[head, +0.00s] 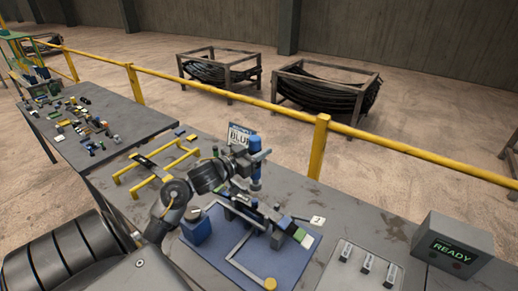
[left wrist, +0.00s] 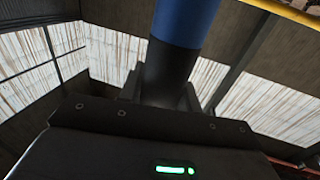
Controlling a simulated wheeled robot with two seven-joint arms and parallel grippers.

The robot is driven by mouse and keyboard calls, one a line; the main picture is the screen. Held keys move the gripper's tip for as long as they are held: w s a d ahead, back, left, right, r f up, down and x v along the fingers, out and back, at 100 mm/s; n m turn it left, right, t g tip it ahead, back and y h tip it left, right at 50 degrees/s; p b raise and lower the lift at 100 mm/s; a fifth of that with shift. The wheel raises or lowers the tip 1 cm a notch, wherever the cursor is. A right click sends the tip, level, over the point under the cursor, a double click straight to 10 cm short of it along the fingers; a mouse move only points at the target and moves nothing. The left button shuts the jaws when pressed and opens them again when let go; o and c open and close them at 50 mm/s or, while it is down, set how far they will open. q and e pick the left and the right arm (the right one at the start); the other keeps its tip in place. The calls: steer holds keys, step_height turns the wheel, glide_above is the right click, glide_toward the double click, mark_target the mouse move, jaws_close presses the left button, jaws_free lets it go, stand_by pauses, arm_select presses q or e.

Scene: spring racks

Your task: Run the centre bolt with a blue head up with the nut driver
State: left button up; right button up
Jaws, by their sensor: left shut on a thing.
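My left gripper (head: 251,160) is shut on the nut driver (head: 255,143), an upright tool with a blue upper part and a dark body. In the left wrist view the nut driver (left wrist: 185,25) stands between the fingers as a blue and black cylinder. Below it a dark spring pack in a fixture (head: 262,212) lies across the blue mat (head: 215,262). The driver's lower end is above or at the pack; I cannot tell whether it touches. The centre bolt's head cannot be made out. My right gripper is not in view.
A sign reading BLUE (head: 238,134) stands behind the tool. A blue block (head: 196,228) is left of the fixture. A labelled switch panel (head: 365,268) and a box reading READY (head: 452,250) stand right. Yellow bars (head: 150,162) lie left; a yellow rail (head: 220,95) runs behind.

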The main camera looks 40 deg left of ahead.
arm_select(q)
steer(key=shift+r, duration=0.1)
steer(key=shift+s+a+f, duration=0.1)
steer(key=shift+f, duration=0.1)
steer(key=shift+f+b, duration=0.5)
steer(key=shift+f, duration=0.35)
steer(key=shift+f+b, duration=0.85)
steer(key=shift+f, duration=0.95)
steer(key=shift+p, duration=0.55)
steer(key=shift+p, duration=0.45)
